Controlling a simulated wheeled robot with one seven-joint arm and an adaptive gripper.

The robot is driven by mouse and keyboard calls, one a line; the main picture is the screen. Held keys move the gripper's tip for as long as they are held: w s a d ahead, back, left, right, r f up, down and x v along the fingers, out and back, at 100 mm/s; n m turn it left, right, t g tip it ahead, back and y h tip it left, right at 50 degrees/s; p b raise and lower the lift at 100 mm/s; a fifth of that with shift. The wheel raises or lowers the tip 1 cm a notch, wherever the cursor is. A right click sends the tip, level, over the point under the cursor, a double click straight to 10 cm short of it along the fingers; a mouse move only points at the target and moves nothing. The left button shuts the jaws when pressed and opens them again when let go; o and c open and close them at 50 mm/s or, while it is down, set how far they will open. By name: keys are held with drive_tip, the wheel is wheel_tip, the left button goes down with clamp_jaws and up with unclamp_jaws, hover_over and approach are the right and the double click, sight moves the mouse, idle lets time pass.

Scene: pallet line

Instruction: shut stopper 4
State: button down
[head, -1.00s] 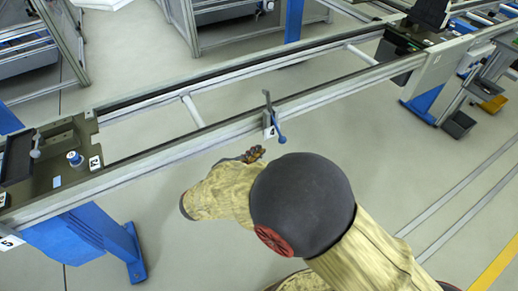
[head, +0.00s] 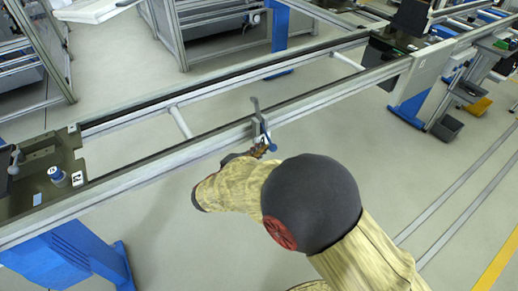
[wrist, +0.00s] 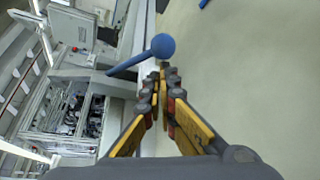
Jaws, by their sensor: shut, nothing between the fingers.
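The stopper (head: 257,112) stands on the near rail of the conveyor, in the middle of the head view. It has a grey upright arm and a blue handle with a ball end, which hangs on the near side of the rail. A small white label beside it is partly covered and I cannot read it. In the wrist view the blue ball (wrist: 162,46) is just beyond my fingertips, with its rod running to the left. My gripper (head: 262,152) is shut and empty, close to the ball; it also shows in the wrist view (wrist: 163,78). I cannot tell whether they touch.
The conveyor's near rail (head: 170,155) runs across the view. A station plate with a blue-topped knob (head: 57,174) is at the left, over a blue leg (head: 60,255). Another station (head: 395,45) is at the upper right. The floor in front is clear.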

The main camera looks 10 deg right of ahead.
drive_tip(key=shift+r, duration=0.1)
drive_tip(key=shift+s+r+n+g+p, duration=0.2)
drive_tip(key=shift+n+g+p, duration=0.15)
drive_tip(key=shift+p, duration=0.5)
drive_tip(key=shift+s+n+p, duration=0.1)
drive_tip(key=shift+n+p, duration=0.25)
drive_tip(key=shift+p, duration=0.1)
wheel_tip(320, 180, up, 9)
drive_tip(key=s+n+g+p, duration=0.2)
drive_tip(key=n+g+p, duration=0.4)
drive_tip(key=p, duration=1.7)
drive_tip(key=shift+d+n, duration=0.4)
drive_tip(key=shift+w+a+r+g+p, duration=0.1)
drive_tip(key=shift+g+p, duration=0.15)
drive_tip(key=shift+p, duration=0.15)
